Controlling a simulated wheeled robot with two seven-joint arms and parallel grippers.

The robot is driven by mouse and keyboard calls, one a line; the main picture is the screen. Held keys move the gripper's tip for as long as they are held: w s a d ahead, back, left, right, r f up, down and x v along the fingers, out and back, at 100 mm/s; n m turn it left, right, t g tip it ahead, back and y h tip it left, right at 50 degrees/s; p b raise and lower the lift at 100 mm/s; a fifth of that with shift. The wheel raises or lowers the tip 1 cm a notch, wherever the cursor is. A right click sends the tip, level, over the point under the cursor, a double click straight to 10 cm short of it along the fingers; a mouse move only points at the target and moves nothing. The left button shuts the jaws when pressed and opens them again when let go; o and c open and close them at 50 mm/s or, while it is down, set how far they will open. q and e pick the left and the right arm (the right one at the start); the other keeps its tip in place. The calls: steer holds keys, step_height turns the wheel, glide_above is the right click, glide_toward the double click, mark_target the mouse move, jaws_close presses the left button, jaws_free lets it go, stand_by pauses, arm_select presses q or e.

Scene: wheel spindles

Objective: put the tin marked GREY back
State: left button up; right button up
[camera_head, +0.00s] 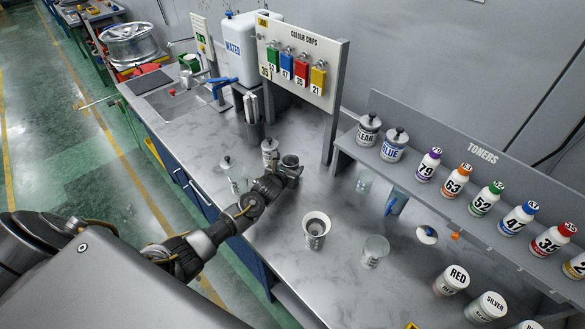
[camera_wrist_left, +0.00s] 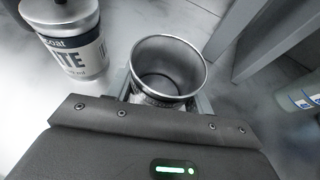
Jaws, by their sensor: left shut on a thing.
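My left gripper (camera_head: 286,171) is over the middle of the bench. It is shut on an open, lidless metal tin (camera_wrist_left: 168,68), whose rim also shows in the head view (camera_head: 290,160). The held tin's label is mostly hidden, so I cannot read GREY on it. A lidded tin (camera_wrist_left: 70,42) whose label ends in "TE" stands just left of it in the wrist view, and shows behind the gripper in the head view (camera_head: 270,148). No readable GREY label shows in either view. My right gripper is not in view.
A toner shelf (camera_head: 470,175) holds CLEAR (camera_head: 367,130) and BLUE (camera_head: 393,146) tins and several numbered bottles. An open cup (camera_head: 316,231) and a clear cup (camera_head: 375,251) stand on the bench. RED (camera_head: 452,280) and SILVER (camera_head: 487,307) tins stand at lower right. A colour-chip board (camera_head: 300,72) rises behind.

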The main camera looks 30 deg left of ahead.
arm_select(q)
steer(key=shift+f, duration=0.1)
steer(key=o, duration=1.1)
steer(key=shift+r, duration=0.25)
steer(key=shift+s+f, duration=0.1)
steer(key=shift+s, duration=0.2)
steer(key=b+v, duration=0.1)
steer(key=v, duration=1)
steer(key=shift+s+b, duration=0.25)
steer(key=shift+b, duration=0.1)
